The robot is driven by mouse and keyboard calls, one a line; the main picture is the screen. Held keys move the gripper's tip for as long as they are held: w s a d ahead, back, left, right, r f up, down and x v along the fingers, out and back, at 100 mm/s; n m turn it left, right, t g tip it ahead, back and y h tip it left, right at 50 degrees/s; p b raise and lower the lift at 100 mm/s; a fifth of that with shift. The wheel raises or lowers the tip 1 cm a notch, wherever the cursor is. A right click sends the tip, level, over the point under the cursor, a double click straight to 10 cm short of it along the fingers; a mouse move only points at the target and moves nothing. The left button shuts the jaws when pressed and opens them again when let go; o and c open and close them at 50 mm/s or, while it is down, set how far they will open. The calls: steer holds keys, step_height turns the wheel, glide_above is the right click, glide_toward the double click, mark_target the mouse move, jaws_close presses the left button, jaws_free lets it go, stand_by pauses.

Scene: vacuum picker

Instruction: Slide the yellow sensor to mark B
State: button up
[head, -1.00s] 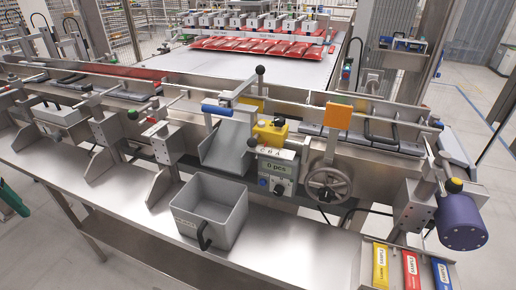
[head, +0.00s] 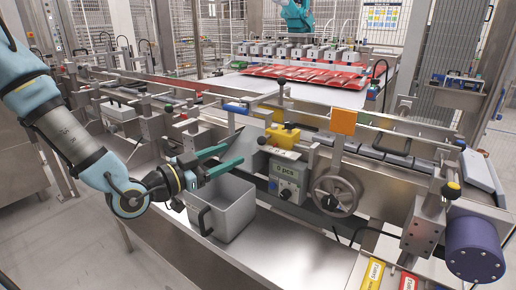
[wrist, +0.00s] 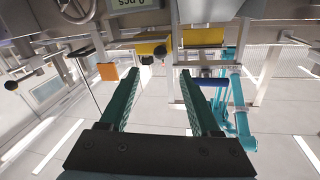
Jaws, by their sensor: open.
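The yellow sensor (head: 284,136) sits on the rail of the machine, with a black knob at its left. A white label strip (head: 283,152) with small letters is just below it; I cannot tell which mark the sensor lines up with. My gripper (head: 235,153) is open and empty, left of the sensor and above the grey bin. The wrist view shows the sensor (wrist: 150,47) beyond and between my two green fingers (wrist: 159,72), apart from them.
A grey bin (head: 232,216) stands on the steel ledge below my gripper. A counter box (head: 287,180) hangs under the sensor. A handwheel (head: 336,192) and an orange plate (head: 343,121) are to the right. A blue-handled lever (head: 236,108) is left of the sensor.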

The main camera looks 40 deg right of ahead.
mark_target(258, 143)
steer(key=d, duration=0.3)
steer(key=d+p, duration=0.1)
steer(key=d, duration=0.2)
steer(key=d+p, duration=0.1)
steer(key=d, duration=0.2)
steer(key=shift+w+d, duration=0.3)
steer(key=shift+w, duration=0.05)
jaws_close()
stand_by(0.9)
